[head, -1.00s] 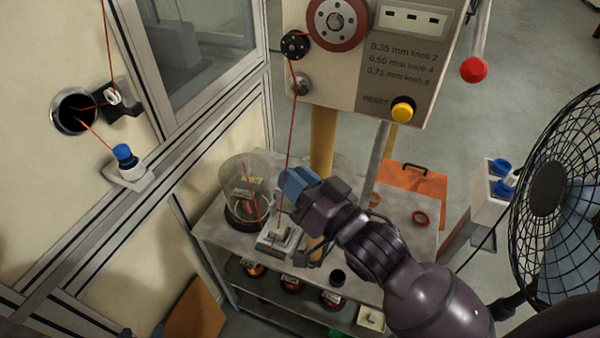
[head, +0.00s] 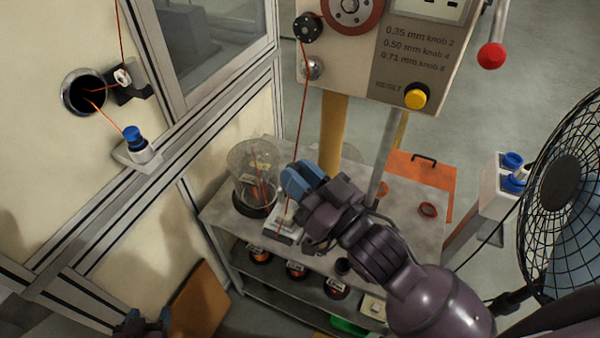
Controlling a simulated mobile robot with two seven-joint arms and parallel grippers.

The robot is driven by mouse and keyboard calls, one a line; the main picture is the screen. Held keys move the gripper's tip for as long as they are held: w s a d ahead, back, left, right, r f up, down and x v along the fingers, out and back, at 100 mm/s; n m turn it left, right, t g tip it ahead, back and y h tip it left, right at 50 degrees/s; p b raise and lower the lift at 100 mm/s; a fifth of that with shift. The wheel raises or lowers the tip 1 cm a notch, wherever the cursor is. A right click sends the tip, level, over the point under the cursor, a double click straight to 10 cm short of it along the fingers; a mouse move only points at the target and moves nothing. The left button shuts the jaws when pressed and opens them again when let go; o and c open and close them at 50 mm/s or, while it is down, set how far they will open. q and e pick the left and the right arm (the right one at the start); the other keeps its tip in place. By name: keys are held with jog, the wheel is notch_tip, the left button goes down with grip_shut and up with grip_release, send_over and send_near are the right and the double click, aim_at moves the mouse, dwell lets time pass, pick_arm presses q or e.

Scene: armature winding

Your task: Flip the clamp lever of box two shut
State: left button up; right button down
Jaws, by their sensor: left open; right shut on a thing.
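A small pale clamp block (head: 283,236), which I take to be box two, sits on the grey shelf table below the machine. A thin red wire (head: 302,110) runs down from the machine to this block. My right gripper (head: 298,180) is just above the block, its blue fingers close together. It appears shut on the clamp lever, but the fingers and wrist hide most of the lever, so its angle cannot be told. My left gripper (head: 146,323) is open at the bottom left edge, only partly in view, far from the block.
A clear jar (head: 254,165) with a spool stands close left of the block. The machine panel (head: 400,60) hangs above. A fan (head: 560,190) and a white box with blue knobs (head: 490,195) stand at the right. Several spools (head: 297,268) sit on the lower shelf.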

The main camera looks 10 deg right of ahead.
jog(key=c, duration=1.2)
grip_release()
jog(key=shift+c, duration=0.2)
jog(key=b+v, duration=0.2)
jog(key=v, duration=0.9)
